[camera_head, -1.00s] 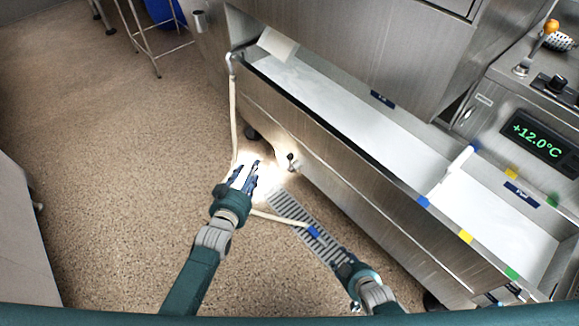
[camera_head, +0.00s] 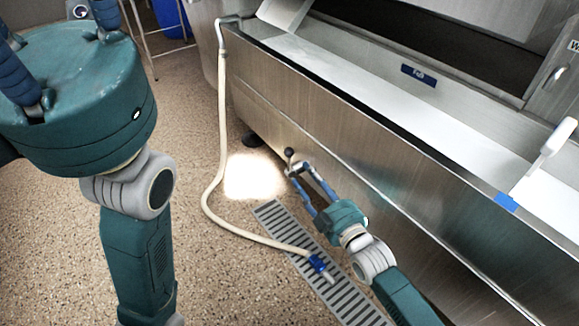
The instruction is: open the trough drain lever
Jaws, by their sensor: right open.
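The drain lever, with a dark round knob (camera_head: 289,153), stands out low on the steel front of the trough (camera_head: 330,125). My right gripper (camera_head: 297,175) is open, with its blue fingers right at the lever and pointing up toward the trough front. The fingers partly cover the valve, and I cannot tell whether they touch it. My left gripper (camera_head: 62,45) is large and close at the upper left, away from the trough. Its fingers are partly cut off by the frame, so its opening is unclear.
A cream hose (camera_head: 215,185) hangs from the trough's left corner and runs over the floor to a blue nozzle (camera_head: 318,263). The nozzle lies on a slotted floor drain (camera_head: 340,295). A white-bladed tool (camera_head: 555,140) stands at the trough's right.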

